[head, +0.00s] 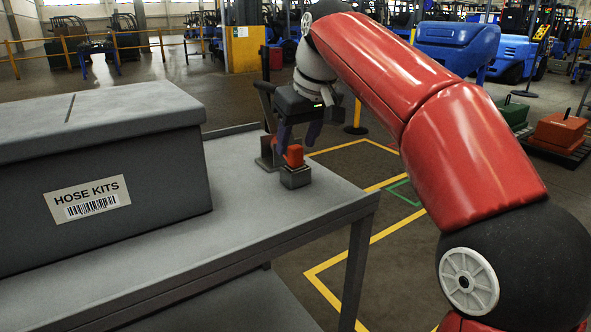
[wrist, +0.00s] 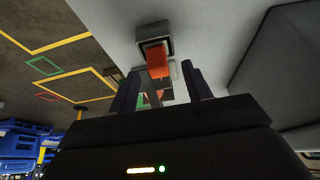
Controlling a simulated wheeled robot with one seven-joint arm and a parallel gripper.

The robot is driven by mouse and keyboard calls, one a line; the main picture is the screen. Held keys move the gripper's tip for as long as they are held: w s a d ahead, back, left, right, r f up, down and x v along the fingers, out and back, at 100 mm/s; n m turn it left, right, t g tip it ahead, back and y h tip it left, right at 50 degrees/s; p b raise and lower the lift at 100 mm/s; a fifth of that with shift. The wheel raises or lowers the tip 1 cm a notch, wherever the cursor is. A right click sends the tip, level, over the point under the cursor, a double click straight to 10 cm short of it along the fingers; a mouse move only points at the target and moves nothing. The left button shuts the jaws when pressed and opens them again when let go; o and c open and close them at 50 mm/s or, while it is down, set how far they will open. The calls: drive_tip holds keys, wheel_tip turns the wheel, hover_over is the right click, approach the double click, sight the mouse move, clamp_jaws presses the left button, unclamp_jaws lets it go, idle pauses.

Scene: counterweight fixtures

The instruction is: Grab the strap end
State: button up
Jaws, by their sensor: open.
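An orange piece (head: 294,156), which looks like the strap end, sits upright in a small grey block (head: 295,178) near the far corner of the grey table. In the wrist view the orange piece (wrist: 158,60) shows ahead, between the lines of the two dark fingers, with the grey block (wrist: 154,32) beyond it. My gripper (head: 298,146) is just above the block, its fingers apart on either side of the orange piece. It also shows in the wrist view (wrist: 160,68). I cannot tell whether either finger touches the piece.
A large grey box labelled HOSE KITS (head: 105,180) stands on the table (head: 240,210) at left. A dark upright bracket (head: 266,120) stands close behind my gripper. Yellow floor lines (head: 345,258) lie beyond the table. Orange weights (head: 560,130) and forklifts stand farther off.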

sight(296, 164)
drive_tip(key=shift+x, duration=1.45)
drive_tip(key=shift+d, duration=0.1)
drive_tip(key=c, duration=1.1)
clamp_jaws()
drive_tip(key=shift+r, duration=0.15)
